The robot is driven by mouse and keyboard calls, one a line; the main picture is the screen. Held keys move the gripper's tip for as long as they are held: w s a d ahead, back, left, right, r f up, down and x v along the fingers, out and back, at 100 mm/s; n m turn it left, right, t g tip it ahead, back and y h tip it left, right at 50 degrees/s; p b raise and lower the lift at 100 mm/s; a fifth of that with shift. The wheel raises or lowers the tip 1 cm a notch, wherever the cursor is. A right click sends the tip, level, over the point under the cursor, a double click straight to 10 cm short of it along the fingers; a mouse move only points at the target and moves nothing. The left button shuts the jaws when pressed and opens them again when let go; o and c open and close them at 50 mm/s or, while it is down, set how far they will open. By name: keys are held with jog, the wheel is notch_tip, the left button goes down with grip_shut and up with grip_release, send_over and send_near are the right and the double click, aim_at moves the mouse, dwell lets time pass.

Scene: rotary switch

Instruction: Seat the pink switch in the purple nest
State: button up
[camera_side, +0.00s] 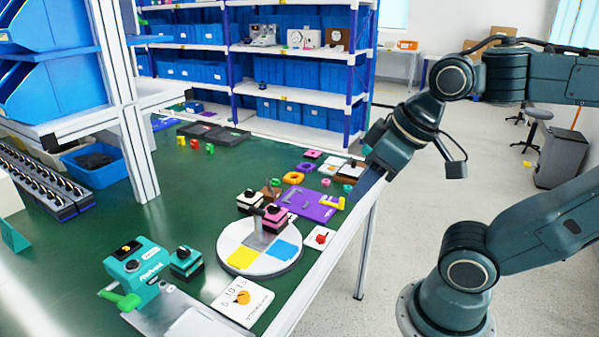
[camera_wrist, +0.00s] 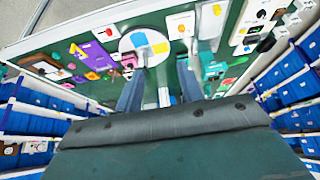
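The pink switch (camera_side: 274,219), with a dark base, stands at the back of the white turntable (camera_side: 232,266), close to a grey post. In the wrist view the pink switch (camera_wrist: 128,61) shows beside my left-hand finger, partly hidden. The purple nest (camera_side: 318,207) is a flat purple plate with grey and yellow pieces on it, behind the turntable; it also shows in the wrist view (camera_wrist: 97,57). My gripper (camera_wrist: 161,76) is open, its two fingers wide apart with nothing held between them. In the side view it hangs at the table's right edge, away from the switch.
A white switch (camera_side: 250,201) stands just behind the pink one. A teal machine (camera_side: 139,268) and a teal switch (camera_side: 186,262) are at front left. A card with an orange knob (camera_side: 242,297) lies in front. Several small coloured parts lie behind the purple plate. The table's left middle is clear.

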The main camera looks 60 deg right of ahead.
jog(key=o, duration=1)
notch_tip(320, 180, up, 5)
jog(key=t, duration=0.8)
send_over(279, 213)
jog(key=s, duration=0.5)
notch_tip(279, 213, down, 32)
jog(key=shift+a+r, duration=0.1)
jog(key=shift+r, duration=0.15)
